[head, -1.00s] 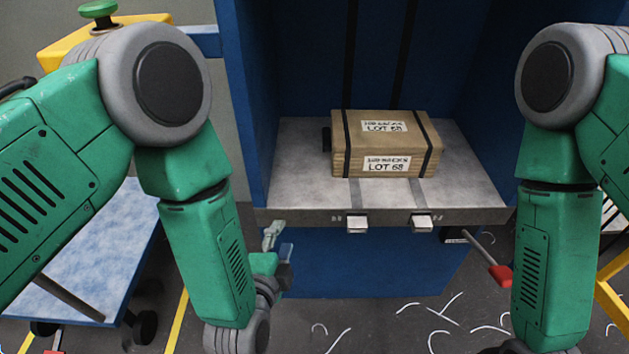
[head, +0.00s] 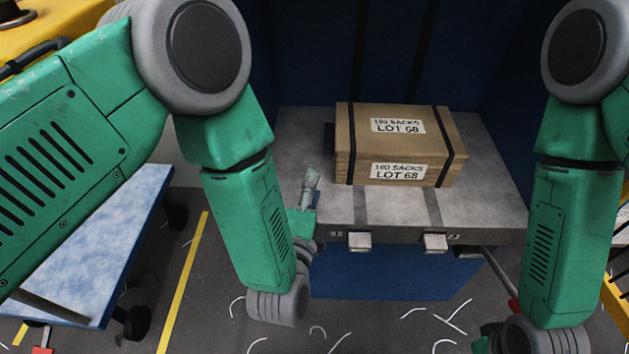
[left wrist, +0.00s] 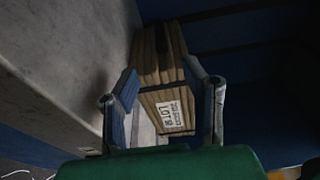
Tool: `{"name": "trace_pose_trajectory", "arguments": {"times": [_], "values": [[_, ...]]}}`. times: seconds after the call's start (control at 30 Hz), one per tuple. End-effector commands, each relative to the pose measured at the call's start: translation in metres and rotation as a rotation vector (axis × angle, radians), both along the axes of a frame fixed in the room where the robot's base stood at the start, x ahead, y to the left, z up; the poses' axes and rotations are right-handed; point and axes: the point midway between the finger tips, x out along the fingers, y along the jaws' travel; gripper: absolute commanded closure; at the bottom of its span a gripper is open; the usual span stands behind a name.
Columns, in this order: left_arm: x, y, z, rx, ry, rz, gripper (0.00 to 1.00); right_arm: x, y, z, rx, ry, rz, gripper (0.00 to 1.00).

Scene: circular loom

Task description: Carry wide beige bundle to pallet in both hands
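The wide beige bundle (head: 395,147) is a strapped block with two dark bands and labels reading "100 SACKS LOT 68". It rests on the grey shelf (head: 480,205) of the blue machine. My left gripper (head: 311,187) is near the shelf's front left corner, left of the bundle and apart from it. In the left wrist view the bundle (left wrist: 165,80) shows beyond the spread fingers (left wrist: 160,68), with nothing held between them. My right arm comes down at the right; its gripper is cut off by the lower edge. I cannot identify a pallet.
A cart with a pale blue top (head: 75,255) stands at the left. Two metal tabs (head: 360,242) jut from the shelf's front edge. A red-ended lever (head: 514,305) is near my right arm. A yellow frame (head: 616,300) is at the far right. White scraps litter the floor.

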Motion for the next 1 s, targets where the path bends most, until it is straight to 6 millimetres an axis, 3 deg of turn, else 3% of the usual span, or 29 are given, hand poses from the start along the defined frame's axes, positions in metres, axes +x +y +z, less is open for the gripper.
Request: {"name": "trace_pose_trajectory", "arguments": {"times": [0.23,0.37,0.8,1.0], "values": [[0.004,0.0,-0.001,0.0,0.001,0.0,0.6,0.0,0.0,-0.001,0.0,0.0,0.0,1.0],[0.017,-0.003,-0.001,0.0,-0.002,0.001,0.6,0.0,0.0,-0.005,0.0,0.0,0.0,1.0],[0.099,-0.018,-0.002,-0.001,-0.002,0.001,0.6,0.0,0.0,-0.027,0.0,0.0,0.0,1.0],[0.125,-0.023,-0.002,0.0,0.0,0.001,0.6,0.0,0.0,-0.034,0.0,0.0,0.0,1.0]]}}
